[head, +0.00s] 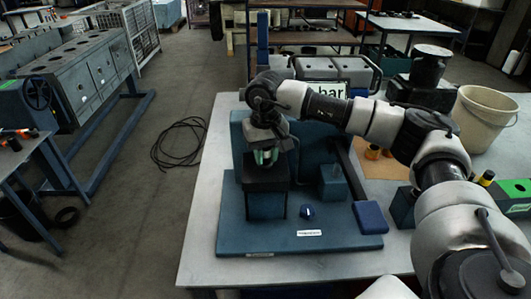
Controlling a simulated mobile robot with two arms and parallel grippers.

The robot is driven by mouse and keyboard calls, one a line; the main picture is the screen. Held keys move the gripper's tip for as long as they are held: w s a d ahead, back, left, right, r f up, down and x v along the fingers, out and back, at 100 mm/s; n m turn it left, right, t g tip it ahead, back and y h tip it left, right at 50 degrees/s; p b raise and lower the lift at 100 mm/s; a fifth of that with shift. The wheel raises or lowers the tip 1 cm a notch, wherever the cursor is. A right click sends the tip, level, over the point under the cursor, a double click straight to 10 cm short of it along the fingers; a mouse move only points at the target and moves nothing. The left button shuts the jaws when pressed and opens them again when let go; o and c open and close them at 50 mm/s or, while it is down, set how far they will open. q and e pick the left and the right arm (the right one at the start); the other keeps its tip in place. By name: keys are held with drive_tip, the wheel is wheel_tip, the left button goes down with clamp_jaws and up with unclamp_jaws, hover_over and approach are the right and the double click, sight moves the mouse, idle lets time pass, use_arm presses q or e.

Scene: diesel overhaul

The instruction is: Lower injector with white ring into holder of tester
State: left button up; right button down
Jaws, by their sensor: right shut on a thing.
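The tester is a teal stand with a base plate (340,243) on the grey table. Its holder is an upright teal block with a dark top (265,182) at the left of the plate. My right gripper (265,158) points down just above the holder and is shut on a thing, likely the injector. The injector is mostly hidden by the gripper, and I cannot make out a white ring. Whether its lower end is inside the holder cannot be told. My left gripper is out of view.
A white bucket (478,117) is at the right. My right arm spans the table's right side.

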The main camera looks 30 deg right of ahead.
idle(0.4)
drive_tip(key=shift+c, duration=2.3)
unclamp_jaws()
drive_tip(key=shift+r+p, duration=2)
drive_tip(key=shift+r, duration=1.55)
drive_tip(key=shift+f, duration=0.1)
